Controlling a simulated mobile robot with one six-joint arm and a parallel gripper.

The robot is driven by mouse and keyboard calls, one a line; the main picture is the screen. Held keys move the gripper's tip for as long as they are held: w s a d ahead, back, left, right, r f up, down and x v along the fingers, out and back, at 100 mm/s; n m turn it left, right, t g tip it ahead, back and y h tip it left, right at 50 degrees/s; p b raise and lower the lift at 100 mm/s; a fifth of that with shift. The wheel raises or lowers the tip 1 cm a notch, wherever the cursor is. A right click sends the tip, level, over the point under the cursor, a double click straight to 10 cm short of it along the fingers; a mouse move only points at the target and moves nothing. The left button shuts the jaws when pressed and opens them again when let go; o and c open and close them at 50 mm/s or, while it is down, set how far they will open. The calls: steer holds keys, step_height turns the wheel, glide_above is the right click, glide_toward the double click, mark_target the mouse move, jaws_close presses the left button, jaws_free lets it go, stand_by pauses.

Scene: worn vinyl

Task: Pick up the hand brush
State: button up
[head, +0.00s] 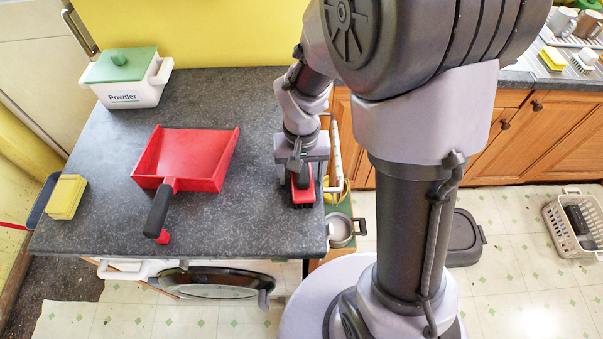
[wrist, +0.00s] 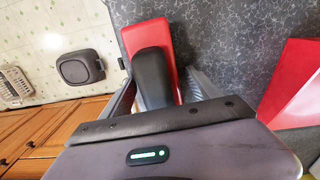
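The hand brush (head: 302,194) lies at the right end of the dark grey worktop, red with dark bristles along its near edge. In the wrist view the red brush (wrist: 145,35) shows its black handle pointing back toward my gripper. My gripper (head: 302,174) is right over the brush, pointing down. In the wrist view my gripper (wrist: 158,80) has its fingers apart, one on each side of the handle, with gaps between. The palm hides the handle's near end, and I cannot tell how low the fingertips reach.
A red dustpan (head: 190,155) with a black handle lies left of the brush. A white powder tub (head: 125,88) with a green lid and a yellow sponge (head: 66,197) are further left. A metal pot (head: 341,229) stands below the worktop's right edge.

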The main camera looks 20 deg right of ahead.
steer(key=c, duration=1.5)
steer(key=shift+r, duration=0.1)
